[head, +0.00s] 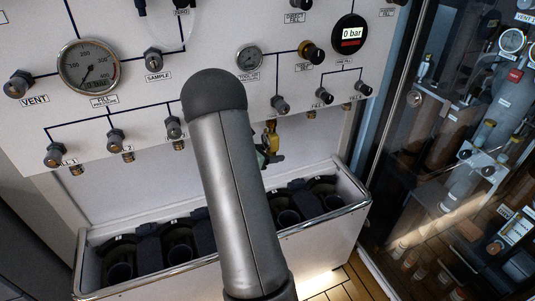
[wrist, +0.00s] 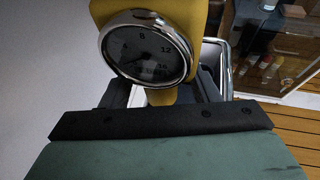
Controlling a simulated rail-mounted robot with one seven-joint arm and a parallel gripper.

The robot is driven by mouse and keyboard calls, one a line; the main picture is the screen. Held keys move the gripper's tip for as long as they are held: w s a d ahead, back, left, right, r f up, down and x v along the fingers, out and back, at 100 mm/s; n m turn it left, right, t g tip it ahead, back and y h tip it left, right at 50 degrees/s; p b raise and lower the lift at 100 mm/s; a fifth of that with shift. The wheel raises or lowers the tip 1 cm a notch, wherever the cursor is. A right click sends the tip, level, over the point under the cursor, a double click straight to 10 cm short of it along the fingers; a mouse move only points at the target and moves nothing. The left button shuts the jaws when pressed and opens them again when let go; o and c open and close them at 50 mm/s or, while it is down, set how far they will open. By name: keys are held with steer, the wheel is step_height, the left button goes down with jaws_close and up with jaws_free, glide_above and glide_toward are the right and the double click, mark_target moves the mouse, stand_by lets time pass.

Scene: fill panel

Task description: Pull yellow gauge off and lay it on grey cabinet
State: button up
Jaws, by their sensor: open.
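The yellow gauge shows close up in the wrist view, with a round dark dial (wrist: 148,50) in a chrome rim and a yellow body (wrist: 203,17) behind it. In the head view only a small yellow part (head: 270,137) shows beside my arm, below the panel's lower edge; the rest is hidden. My gripper (wrist: 160,122), green with a black edge bar, is open, and the gauge is just beyond that bar. I cannot tell whether they touch. In the head view my arm mostly hides my gripper. I cannot tell which surface is the grey cabinet.
A white panel (head: 215,60) with gauges and valves stands behind my arm. Below it is a pale open trough (head: 325,240) with black cylinder holders (head: 180,252). A glass-fronted case (head: 440,150) is at the right. Wooden floor shows at the lower right.

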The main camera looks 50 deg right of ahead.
jaws_close()
steer(key=shift+f+b, duration=2.05)
steer(key=shift+f, duration=0.5)
